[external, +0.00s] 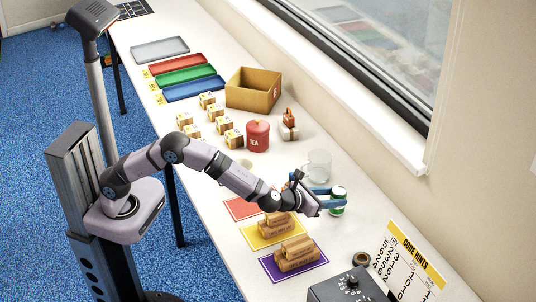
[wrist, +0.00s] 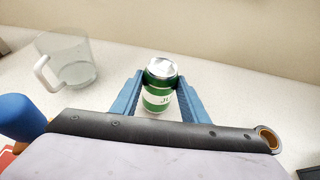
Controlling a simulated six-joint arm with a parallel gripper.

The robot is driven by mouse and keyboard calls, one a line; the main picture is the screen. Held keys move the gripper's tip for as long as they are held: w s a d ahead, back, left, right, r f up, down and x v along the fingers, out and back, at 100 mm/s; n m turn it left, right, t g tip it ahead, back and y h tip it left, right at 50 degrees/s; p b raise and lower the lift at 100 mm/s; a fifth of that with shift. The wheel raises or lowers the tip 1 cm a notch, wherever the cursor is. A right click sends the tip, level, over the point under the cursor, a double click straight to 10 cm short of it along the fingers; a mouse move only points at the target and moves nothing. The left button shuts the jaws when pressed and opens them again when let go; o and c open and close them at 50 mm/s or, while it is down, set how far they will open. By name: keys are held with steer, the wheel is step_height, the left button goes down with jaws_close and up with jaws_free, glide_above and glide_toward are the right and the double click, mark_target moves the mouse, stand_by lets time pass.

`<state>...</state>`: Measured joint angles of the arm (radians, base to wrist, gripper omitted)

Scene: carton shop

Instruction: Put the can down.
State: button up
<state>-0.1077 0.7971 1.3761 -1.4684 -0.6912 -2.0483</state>
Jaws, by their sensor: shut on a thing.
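The can (external: 338,203) is green and white with a silver top. My gripper (external: 331,192) is shut on it, near the wall side of the counter. In the wrist view the can (wrist: 158,98) stands upright between the blue fingers of my gripper (wrist: 160,82). I cannot tell whether its base touches the counter.
A clear glass mug (external: 318,165) stands behind the can, and to its left in the wrist view (wrist: 70,62). Wooden blocks lie on yellow (external: 250,236) and purple (external: 267,268) mats. A code board (external: 400,262) and dark box (external: 345,287) stand nearer the front.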

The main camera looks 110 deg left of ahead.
steer(key=shift+f, duration=0.15)
steer(key=o, duration=1.1)
steer(key=shift+r, duration=0.25)
steer(key=shift+s+d, duration=0.2)
steer(key=shift+d, duration=0.1)
steer(key=b+v, duration=0.2)
steer(key=v, duration=0.9)
steer(key=shift+s+d+r, duration=0.1)
steer(key=shift+s, duration=0.05)
